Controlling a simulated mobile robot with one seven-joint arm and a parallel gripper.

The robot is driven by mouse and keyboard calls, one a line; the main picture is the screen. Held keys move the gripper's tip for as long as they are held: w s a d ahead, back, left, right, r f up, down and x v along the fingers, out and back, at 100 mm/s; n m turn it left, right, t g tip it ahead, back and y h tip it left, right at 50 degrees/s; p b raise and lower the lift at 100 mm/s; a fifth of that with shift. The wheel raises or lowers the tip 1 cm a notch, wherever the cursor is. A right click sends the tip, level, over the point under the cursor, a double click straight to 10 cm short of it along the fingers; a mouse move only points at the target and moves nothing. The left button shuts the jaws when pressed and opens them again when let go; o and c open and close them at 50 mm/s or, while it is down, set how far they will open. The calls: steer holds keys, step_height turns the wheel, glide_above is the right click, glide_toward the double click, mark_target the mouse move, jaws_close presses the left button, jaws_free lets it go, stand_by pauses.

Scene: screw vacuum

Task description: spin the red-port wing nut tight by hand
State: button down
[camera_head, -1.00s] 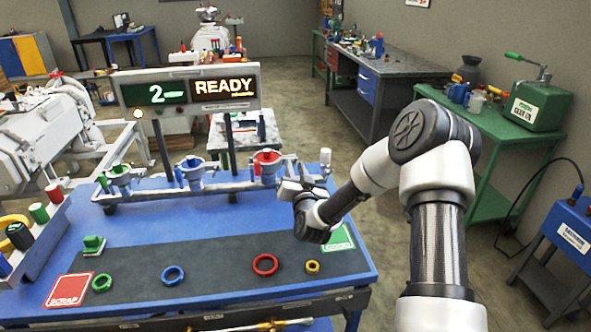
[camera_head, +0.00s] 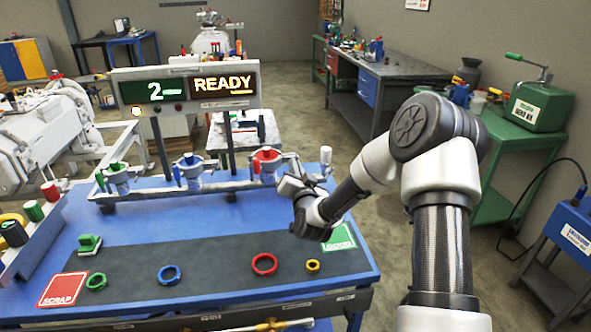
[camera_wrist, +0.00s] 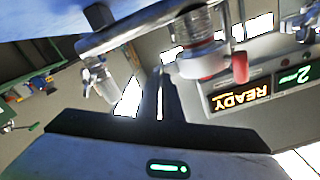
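In the wrist view, which is turned over, the red wing nut (camera_wrist: 203,63) sits around a clear and metal stem, with one red wing sticking out. My gripper (camera_head: 290,186) is just right of and in front of the red port in the head view. In the wrist view my gripper's dark fingers (camera_wrist: 163,95) point toward the nut, apparently apart from it. Their opening is unclear and I see nothing held.
A blue port (camera_head: 190,165) and a green port (camera_head: 117,172) share the rail. The display (camera_head: 187,90) behind reads 2 and READY. Loose green, blue, red and yellow rings lie on the dark mat (camera_head: 215,268). A scrap pad (camera_head: 62,290) and a good pad (camera_head: 340,237) flank them.

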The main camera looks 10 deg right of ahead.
steer(key=c, duration=2)
jaws_free()
steer(key=s, duration=1.7)
steer(key=shift+s+a, duration=0.15)
steer(key=shift+s, duration=0.05)
